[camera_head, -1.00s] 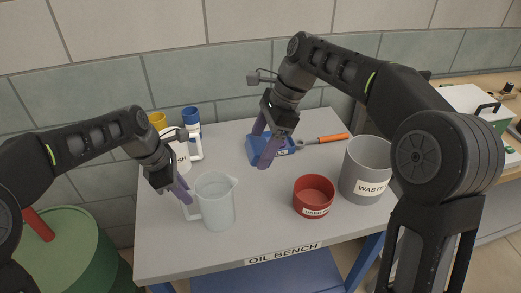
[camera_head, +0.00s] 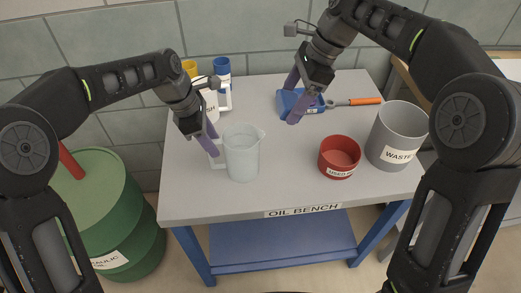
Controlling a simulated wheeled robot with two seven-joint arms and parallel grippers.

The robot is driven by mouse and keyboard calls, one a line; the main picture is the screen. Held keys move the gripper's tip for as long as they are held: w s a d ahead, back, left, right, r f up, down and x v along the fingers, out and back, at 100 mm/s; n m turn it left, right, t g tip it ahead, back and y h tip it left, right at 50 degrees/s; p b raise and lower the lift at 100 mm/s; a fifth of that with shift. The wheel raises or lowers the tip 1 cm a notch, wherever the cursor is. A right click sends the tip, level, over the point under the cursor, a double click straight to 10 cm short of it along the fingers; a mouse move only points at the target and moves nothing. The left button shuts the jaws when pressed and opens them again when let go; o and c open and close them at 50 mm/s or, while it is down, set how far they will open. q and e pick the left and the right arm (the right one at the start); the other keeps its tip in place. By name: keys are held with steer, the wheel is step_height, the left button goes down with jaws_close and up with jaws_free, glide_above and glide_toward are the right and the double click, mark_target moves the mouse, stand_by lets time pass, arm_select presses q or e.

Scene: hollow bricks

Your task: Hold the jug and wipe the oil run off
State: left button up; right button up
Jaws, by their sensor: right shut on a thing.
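The clear jug (camera_head: 242,154) stands upright on the oil bench (camera_head: 196,202), its handle on the left side. My left gripper (camera_head: 207,139) is at the handle, fingers pointing down. Its fingers overlap the handle, and I cannot tell whether they grip it. No oil run can be made out on the jug at this size.
A red tub (camera_head: 340,156) labelled as used and a grey waste bin (camera_head: 398,135) stand at the right. A tool with an orange handle (camera_head: 366,101) lies behind them. White, blue and yellow containers (camera_head: 222,75) stand at the back left. A green drum (camera_head: 95,195) is left of the bench.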

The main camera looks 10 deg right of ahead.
arm_select(q)
steer(key=shift+r, duration=0.1)
steer(key=v, duration=1.2)
arm_select(e)
steer(key=shift+r, duration=0.1)
